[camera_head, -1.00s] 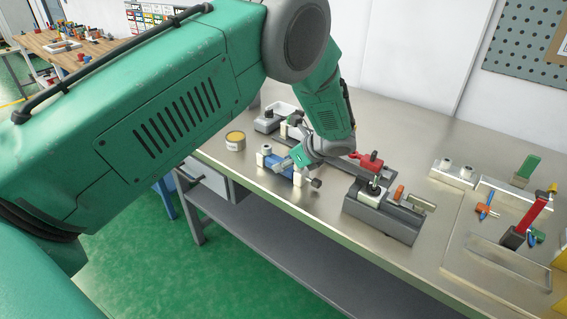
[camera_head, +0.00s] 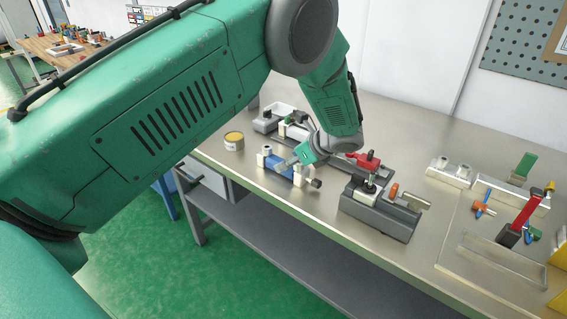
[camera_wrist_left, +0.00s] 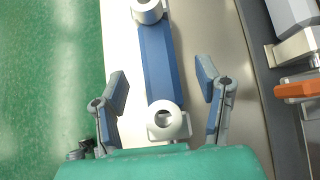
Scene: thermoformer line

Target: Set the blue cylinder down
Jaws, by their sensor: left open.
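The blue cylinder (camera_head: 277,166) lies on the metal bench near its front edge, with pale end blocks and a dark knob at its right end. In the left wrist view its blue body (camera_wrist_left: 157,62) runs between two white ring-topped blocks. My left gripper (camera_head: 285,163) is just above it, partly covering it in the head view. In the wrist view the left gripper's fingers (camera_wrist_left: 162,84) are open, one on each side of the blue body, with gaps showing on both sides. My right gripper is not in view.
A dark grey fixture (camera_head: 385,219) stands to the right, and a red-handled clamp (camera_head: 367,160) behind. A clear tray (camera_head: 500,262) is at the far right. Bare bench top lies between the cylinder and the grey fixture.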

